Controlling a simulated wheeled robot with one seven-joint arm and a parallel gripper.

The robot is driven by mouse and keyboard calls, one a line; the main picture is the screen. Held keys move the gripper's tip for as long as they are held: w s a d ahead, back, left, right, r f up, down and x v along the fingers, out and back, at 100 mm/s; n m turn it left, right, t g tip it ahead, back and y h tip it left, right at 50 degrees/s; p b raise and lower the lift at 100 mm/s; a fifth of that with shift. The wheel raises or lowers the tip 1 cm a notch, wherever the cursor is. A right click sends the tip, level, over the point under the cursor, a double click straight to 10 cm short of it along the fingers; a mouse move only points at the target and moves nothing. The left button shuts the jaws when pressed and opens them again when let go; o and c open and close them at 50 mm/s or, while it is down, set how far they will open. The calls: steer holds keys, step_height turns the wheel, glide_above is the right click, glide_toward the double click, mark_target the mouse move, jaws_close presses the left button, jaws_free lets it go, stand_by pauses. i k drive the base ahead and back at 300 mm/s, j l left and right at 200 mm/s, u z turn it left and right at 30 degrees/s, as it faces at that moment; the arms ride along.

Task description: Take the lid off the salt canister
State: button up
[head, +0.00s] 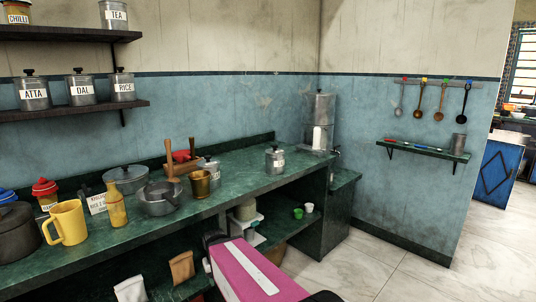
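A grey metal canister (275,162) with a dark knobbed lid stands upright on the green counter (245,180), towards its right end. Its white label is too small to read, so I cannot tell for sure that it is the salt canister. Its lid (274,148) is on. A second grey canister (209,168) with a label stands farther left, partly hidden behind a brass tumbler (200,184). My gripper is not in view.
Left on the counter are a pot (158,198), a bottle (117,205) and a yellow mug (67,222). Shelves above hold canisters labelled ATTA (34,94), DAL (81,90) and RICE (123,87). A steel water filter (320,115) stands behind right. Counter around the right canister is clear.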

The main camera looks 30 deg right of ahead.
mark_target(274, 151)
steer(key=l+u, duration=0.7)
steer(key=k+l+u, duration=0.1)
steer(key=l, duration=0.3)
steer(key=k+l+u, duration=0.1)
steer(key=l, duration=0.35)
steer(key=k+l+u, duration=0.1)
steer(key=l, duration=0.3)
steer(key=k+l+u, duration=0.1)
steer(key=l, duration=0.3)
steer(key=k+l, duration=0.2)
steer(key=l, duration=0.2)
steer(key=u, duration=0.05)
